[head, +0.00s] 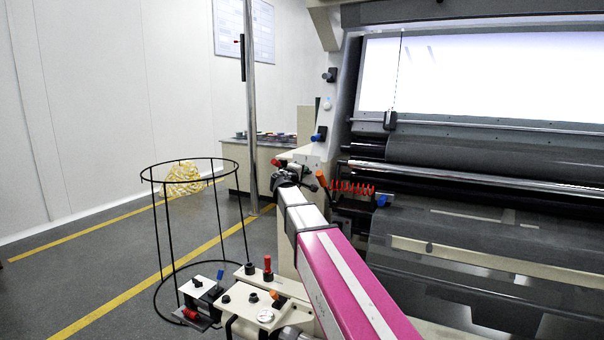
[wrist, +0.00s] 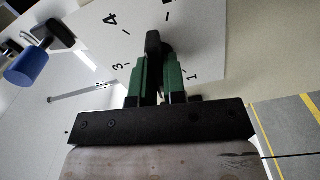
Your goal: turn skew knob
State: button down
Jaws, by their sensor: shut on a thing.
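The skew knob (wrist: 153,42) is a small black knob on a pale dial plate (wrist: 190,35) with tick marks and the printed numbers 1, 3 and 4. My gripper (wrist: 155,62) has green fingers, and in the wrist view they are shut on the knob, one on each side. The fingers cover the lower part of the knob and some of the dial, so I cannot read the knob's setting. In the head view, my magenta arm reaches up to the machine's side frame, and I cannot make out the knob there.
A blue handle (wrist: 27,66) with a black base sits left of the dial; the head view shows a blue handle (head: 318,137) on the frame. An orange handle (head: 321,178) and a red coil (head: 352,188) are close to my wrist. A black wire hoop stand (head: 160,222) stands at left.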

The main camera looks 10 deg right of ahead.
dwell(0.4)
jog(key=c, duration=1.2)
grip_release()
jog(key=v, duration=1)
jog(key=shift+s+a, duration=0.2)
jog(key=shift+s, duration=0.1)
